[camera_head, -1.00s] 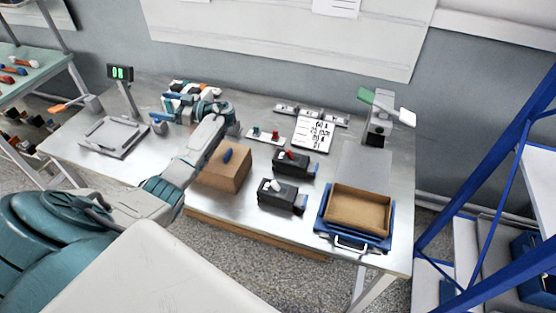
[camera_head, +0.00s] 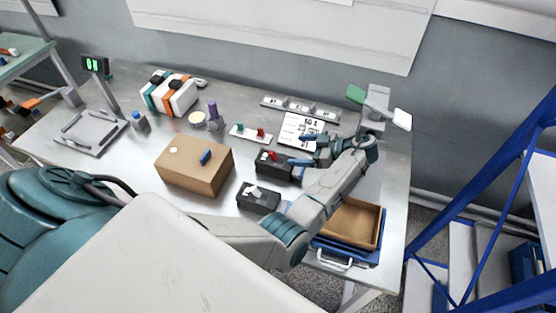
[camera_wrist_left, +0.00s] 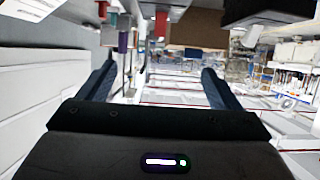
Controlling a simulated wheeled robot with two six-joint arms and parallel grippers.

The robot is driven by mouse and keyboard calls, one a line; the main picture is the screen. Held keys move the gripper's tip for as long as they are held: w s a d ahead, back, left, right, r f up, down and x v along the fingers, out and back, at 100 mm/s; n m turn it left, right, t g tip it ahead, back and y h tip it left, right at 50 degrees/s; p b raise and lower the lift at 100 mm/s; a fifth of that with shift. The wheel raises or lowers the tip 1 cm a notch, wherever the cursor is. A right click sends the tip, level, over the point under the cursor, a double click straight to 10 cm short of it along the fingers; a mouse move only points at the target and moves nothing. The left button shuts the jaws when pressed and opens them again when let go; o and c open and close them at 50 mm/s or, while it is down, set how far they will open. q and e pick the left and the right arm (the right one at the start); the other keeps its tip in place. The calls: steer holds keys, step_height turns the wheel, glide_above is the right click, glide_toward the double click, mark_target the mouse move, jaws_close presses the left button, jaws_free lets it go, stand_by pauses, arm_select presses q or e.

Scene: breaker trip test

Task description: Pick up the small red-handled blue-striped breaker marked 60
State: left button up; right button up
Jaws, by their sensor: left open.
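I cannot make out a blue stripe or a 60 on any breaker here. A black unit with a red lever (camera_head: 274,163) stands on the metal table, and a similar black unit with a white lever (camera_head: 258,198) stands nearer. White boxes with teal and orange bands (camera_head: 171,94) stand at the back left. My left gripper (camera_head: 304,150) is open above the table, behind and right of the red-lever unit. Its two dark blue fingers stand wide apart in the left wrist view (camera_wrist_left: 155,86), with nothing held between them. My right gripper is in neither view.
A brown box with a blue piece on top (camera_head: 190,168) stands left of the black units. A brown tray in a blue frame (camera_head: 372,222) is at the right, partly behind my arm. A printed card (camera_head: 296,128) lies at the back. A blue rack (camera_head: 500,180) stands at right.

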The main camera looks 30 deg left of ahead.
arm_select(q)
steer(key=b, duration=0.3)
glide_toward(279, 160)
steer(key=shift+s+a+f, duration=0.15)
steer(key=shift+a+f, duration=0.45)
steer(key=shift+f, duration=0.2)
steer(key=shift+s+a+r+p, duration=0.1)
steer(key=shift+a+r+p, duration=0.1)
steer(key=shift+a+p, duration=0.35)
steer(key=shift+s+a+f, duration=0.2)
steer(key=shift+a+f, duration=0.1)
steer(key=shift+a, duration=0.3)
steer(key=shift+s+a+f, duration=0.15)
steer(key=shift+s+a, duration=0.05)
steer(key=shift+a, duration=0.35)
steer(key=p+x, duration=0.1)
steer(key=x, duration=0.2)
steer(key=shift+a+f, duration=0.1)
steer(key=shift+a, duration=0.1)
steer(key=shift+a+f, duration=0.2)
steer(key=shift+a, duration=0.1)
steer(key=shift+d, duration=0.1)
steer(key=c, duration=0.3)
steer(key=shift+r, duration=0.1)
steer(key=c, duration=1.1)
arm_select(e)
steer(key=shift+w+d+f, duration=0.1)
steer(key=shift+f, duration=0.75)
